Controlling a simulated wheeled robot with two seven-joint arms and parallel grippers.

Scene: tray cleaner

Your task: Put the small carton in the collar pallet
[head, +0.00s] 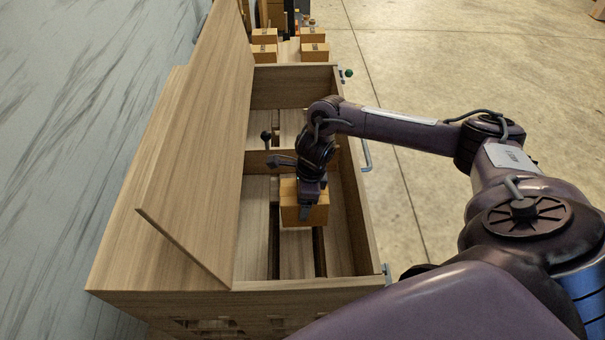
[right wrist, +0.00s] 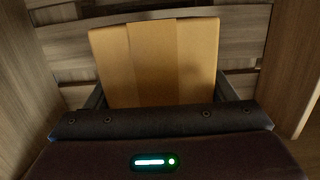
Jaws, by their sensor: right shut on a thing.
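The small carton (head: 290,208) is a tan cardboard box inside the near compartment of the wooden collar pallet (head: 362,225). My right gripper (head: 307,205) reaches down into the pallet and is shut on the carton. In the right wrist view the carton (right wrist: 155,62) sits between the two fingers, with slats behind it. I cannot tell whether the carton touches the pallet floor. My left gripper does not show.
A wooden lid panel (head: 190,150) leans open along the pallet's left side. A divider (head: 260,161) crosses the pallet's middle. Several cartons (head: 314,52) stand beyond the far end. The concrete floor (head: 450,60) at right is mostly clear.

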